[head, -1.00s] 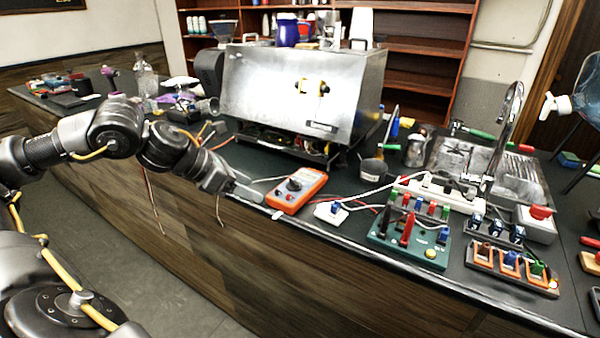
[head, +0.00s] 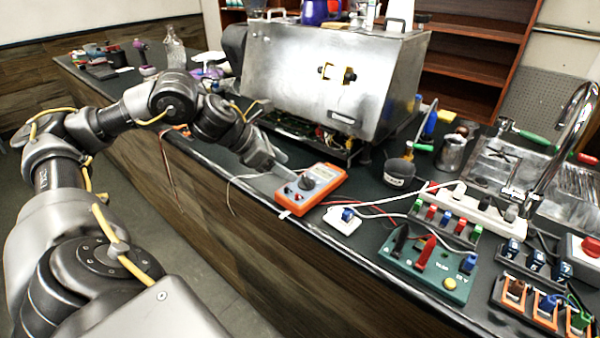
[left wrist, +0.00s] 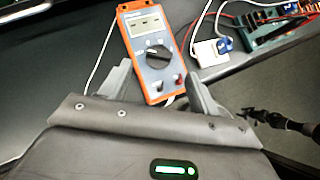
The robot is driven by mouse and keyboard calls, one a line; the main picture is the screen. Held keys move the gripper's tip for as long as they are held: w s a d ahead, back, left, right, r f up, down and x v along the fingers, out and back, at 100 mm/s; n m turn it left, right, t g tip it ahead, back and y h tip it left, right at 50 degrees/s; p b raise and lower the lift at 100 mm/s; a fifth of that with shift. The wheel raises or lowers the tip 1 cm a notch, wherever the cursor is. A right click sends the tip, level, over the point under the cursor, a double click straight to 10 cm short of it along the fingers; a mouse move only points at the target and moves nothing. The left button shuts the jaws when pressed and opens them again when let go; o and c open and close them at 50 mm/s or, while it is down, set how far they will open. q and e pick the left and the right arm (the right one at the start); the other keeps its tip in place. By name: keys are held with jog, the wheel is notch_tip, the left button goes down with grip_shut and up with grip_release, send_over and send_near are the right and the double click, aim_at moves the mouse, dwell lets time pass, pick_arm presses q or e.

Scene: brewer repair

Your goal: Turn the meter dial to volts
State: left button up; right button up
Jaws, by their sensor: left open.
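The orange meter (head: 310,189) lies flat on the dark counter near its front edge. In the left wrist view the meter (left wrist: 147,30) shows a grey face, a lit display at the far end and a round black dial (left wrist: 158,56) in the middle. The dial also shows in the head view (head: 307,182); its setting is too small to read. My left gripper (head: 282,164) is at the meter's left end. In the left wrist view my left gripper (left wrist: 160,78) has its fingers apart, one on each side of the meter's near end, with nothing clearly held.
A white socket block (head: 342,220) and a green terminal board (head: 425,268) stand right of the meter. A steel brewer (head: 300,80) stands behind it. A dark cup (head: 398,172) stands to the right. Thin wires run beside the meter.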

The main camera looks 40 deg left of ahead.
aim_at(304, 179)
pick_arm(q)
jog(key=x, duration=0.4)
jog(key=shift+f+p, duration=0.15)
jog(key=shift+p, duration=0.2)
jog(key=shift+x, duration=0.75)
jog(key=shift+w+f, duration=0.15)
pick_arm(e)
jog(key=shift+w+a+r, duration=0.25)
jog(key=shift+a+r, duration=0.05)
jog(key=shift+a, duration=0.25)
jog(key=shift+w+a+r, duration=0.2)
jog(key=shift+a+r, duration=0.05)
jog(key=shift+a, duration=0.3)
